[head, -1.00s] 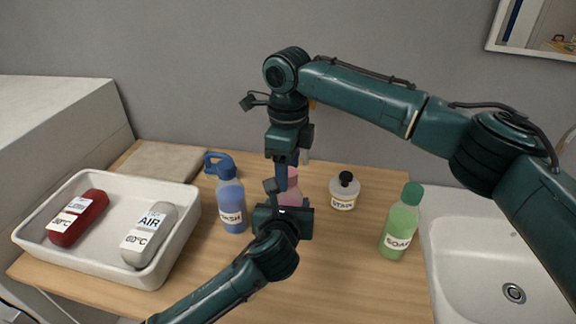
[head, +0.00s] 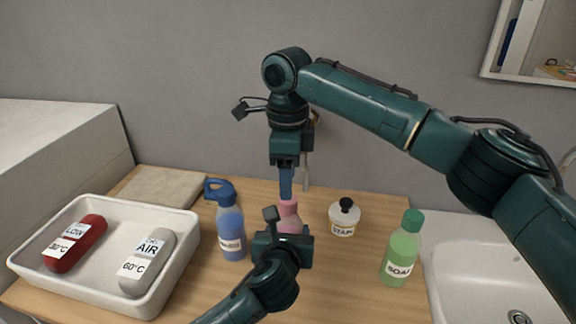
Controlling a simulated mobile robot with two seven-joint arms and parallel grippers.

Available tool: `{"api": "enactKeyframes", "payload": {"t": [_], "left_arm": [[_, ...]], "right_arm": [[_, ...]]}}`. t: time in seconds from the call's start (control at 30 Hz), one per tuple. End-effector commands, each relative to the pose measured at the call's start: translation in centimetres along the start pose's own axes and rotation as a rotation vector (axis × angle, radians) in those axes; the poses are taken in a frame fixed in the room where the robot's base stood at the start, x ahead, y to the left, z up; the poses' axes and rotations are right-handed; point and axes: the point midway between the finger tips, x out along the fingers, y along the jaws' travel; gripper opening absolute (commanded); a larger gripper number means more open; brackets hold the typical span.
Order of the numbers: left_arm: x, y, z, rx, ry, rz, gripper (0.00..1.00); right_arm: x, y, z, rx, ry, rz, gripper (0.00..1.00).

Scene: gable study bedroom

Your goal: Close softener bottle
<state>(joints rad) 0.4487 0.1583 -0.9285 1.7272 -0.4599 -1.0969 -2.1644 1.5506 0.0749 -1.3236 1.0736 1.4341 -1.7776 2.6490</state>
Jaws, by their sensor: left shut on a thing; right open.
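A pink bottle (head: 290,218) stands upright on the wooden worktop, mostly hidden behind my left gripper; no label on it can be read, so I cannot confirm it is the softener. My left gripper (head: 281,232) is shut on the pink bottle from the front. My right gripper (head: 287,188) points straight down just above the pink bottle's top. It is open, and I see nothing held in it. Whether the bottle's top carries a cap is too small to tell.
A blue wash bottle (head: 231,232) stands left of the pink one. A white jar with black knob (head: 344,217) and a green soap bottle (head: 403,250) stand right. A white tray (head: 185,240) holds a red and a grey bottle. A sink (head: 470,262) is at right.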

Motion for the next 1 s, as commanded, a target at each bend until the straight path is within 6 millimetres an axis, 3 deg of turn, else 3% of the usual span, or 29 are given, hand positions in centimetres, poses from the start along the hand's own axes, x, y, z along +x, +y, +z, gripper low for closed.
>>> {"api": "enactKeyframes", "payload": {"t": [1.0], "left_arm": [[0.0,0.0,-0.1,0.001,0.002,0.001,0.00]], "right_arm": [[-1.8,0.0,0.0,-2.296,0.000,-0.002,0.51]]}}
